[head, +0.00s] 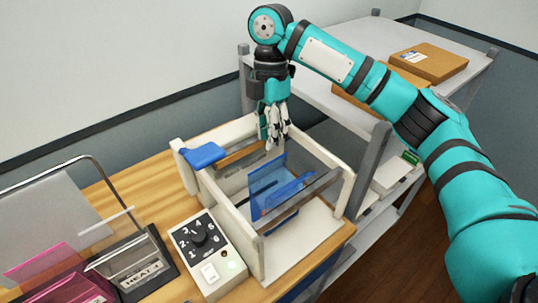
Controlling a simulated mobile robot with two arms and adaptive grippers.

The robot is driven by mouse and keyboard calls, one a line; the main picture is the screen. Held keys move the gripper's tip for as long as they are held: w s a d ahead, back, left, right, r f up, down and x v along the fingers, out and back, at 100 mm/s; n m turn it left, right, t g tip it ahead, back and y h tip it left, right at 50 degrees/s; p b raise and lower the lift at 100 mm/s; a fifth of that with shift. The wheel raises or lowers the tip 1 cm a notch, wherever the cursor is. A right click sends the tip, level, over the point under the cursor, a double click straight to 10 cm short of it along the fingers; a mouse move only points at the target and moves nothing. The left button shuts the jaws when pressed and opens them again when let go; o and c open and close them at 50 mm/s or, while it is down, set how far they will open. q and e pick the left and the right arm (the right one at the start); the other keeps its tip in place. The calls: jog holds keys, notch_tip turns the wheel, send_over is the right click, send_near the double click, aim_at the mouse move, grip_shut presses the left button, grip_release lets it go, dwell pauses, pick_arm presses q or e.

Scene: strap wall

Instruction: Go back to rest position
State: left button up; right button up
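My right gripper (276,140) points down over the back of a white open frame (347,193) on the wooden table. Its fingers are close together, and I cannot tell whether they are fully shut. No object shows clearly between them. A blue translucent sheet or pouch (264,186) stands upright inside the frame, just below and in front of the fingertips. My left gripper is not in view.
A blue lever-like part (203,155) sits on the frame's left wall. A dial box (205,255) with a green light stands in front. Pink and clear sheets (62,255) stand at left. A grey shelf (338,92) with brown packages (430,62) stands at right.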

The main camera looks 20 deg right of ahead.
jog(key=shift+w+r, duration=0.15)
jog(key=shift+r, duration=0.55)
